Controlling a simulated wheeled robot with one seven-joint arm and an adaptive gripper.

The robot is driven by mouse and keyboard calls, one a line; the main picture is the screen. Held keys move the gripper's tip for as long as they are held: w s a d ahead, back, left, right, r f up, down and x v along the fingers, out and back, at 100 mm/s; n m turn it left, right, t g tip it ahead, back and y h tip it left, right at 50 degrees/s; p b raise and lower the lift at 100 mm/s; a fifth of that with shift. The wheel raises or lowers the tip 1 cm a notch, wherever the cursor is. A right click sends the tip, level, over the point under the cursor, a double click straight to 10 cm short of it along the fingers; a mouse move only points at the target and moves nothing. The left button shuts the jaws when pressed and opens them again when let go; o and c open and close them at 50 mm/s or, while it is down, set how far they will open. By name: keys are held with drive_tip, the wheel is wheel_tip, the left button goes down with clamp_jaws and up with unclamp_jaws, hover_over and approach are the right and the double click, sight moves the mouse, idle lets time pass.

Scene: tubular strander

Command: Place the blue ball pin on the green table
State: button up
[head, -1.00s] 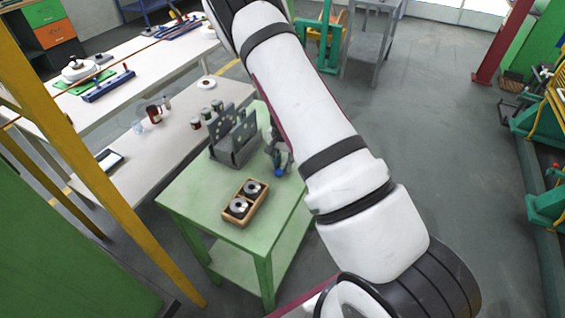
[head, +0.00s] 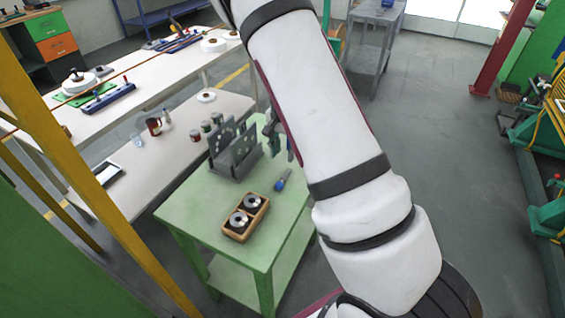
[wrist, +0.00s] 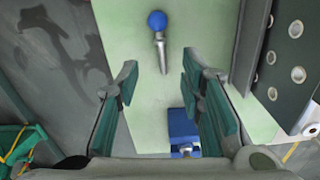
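The blue ball pin (head: 283,179) lies on the green table (head: 185,197), right of the wooden box and near the table's right edge. In the wrist view the pin (wrist: 158,36) shows a blue ball and a grey metal shank lying on the green top. My gripper (wrist: 158,80) is open and empty, its two green-padded fingers apart, with the pin beyond the fingertips and between their lines. In the head view my gripper (head: 283,138) is partly hidden behind my arm, above the table's far right side.
A grey bracket with holes (head: 234,152) stands on the table, close to the right finger in the wrist view. A wooden box (head: 246,217) holds dark round parts. A blue block (wrist: 183,128) sits low between the fingers in the wrist view.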

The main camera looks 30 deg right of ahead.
drive_tip(key=s+a+r+n+t+y, duration=0.1)
drive_tip(key=s+a+r+n, duration=0.3)
drive_tip(key=r, duration=0.6)
drive_tip(key=s+a+r+n+t+y, duration=0.1)
drive_tip(key=s+a+r, duration=0.4)
drive_tip(key=r, duration=0.5)
drive_tip(key=s+a+r+n+t+h, duration=0.1)
drive_tip(key=s+a+r+n, duration=0.1)
drive_tip(key=s, duration=0.7)
drive_tip(key=s+a+r+n+t+h, duration=0.1)
drive_tip(key=s+a+r+n+t, duration=0.1)
drive_tip(key=s+r+n, duration=0.3)
drive_tip(key=s+r, duration=0.1)
drive_tip(key=s, duration=0.3)
drive_tip(key=shift+s+a+r, duration=0.3)
drive_tip(key=shift+s+r, duration=0.05)
drive_tip(key=shift+r, duration=0.05)
